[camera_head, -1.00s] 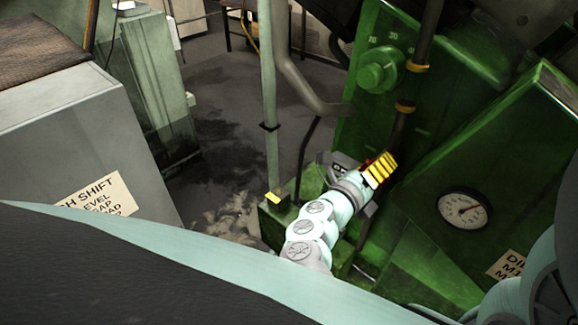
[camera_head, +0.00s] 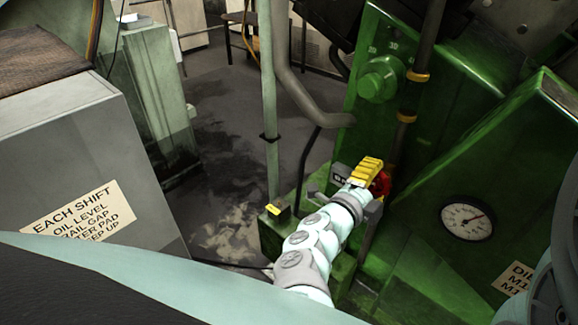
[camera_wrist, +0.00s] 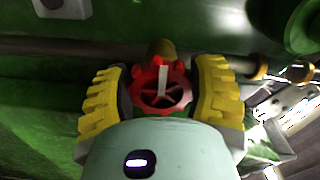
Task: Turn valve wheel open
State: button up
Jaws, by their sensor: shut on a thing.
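The red valve wheel (camera_wrist: 160,88) sits in the middle of the wrist view, between the two yellow ribbed fingers of my gripper (camera_wrist: 160,95). It has several spokes and a white mark running up from its centre. My gripper is shut on the wheel, one finger at each side. In the head view my gripper (camera_head: 362,173) is at the end of my pale arm, against the green machine. A part of the red wheel (camera_head: 381,183) shows just right of the yellow finger; the rest is hidden behind it.
A brown vertical pipe (camera_head: 405,105) with yellow collars runs just above the wheel. A green knob (camera_head: 380,79) and a pressure gauge (camera_head: 467,218) are on the green machine. A pale pole (camera_head: 269,110) stands left of my arm. Open floor lies further left.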

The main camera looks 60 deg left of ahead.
jog(key=n+p, duration=0.1)
jog(key=n, duration=0.2)
jog(key=shift+n, duration=0.5)
jog(key=o, duration=1.2)
jog(key=shift+f, duration=0.1)
jog(key=v, duration=1.2)
jog(key=shift+s, duration=0.1)
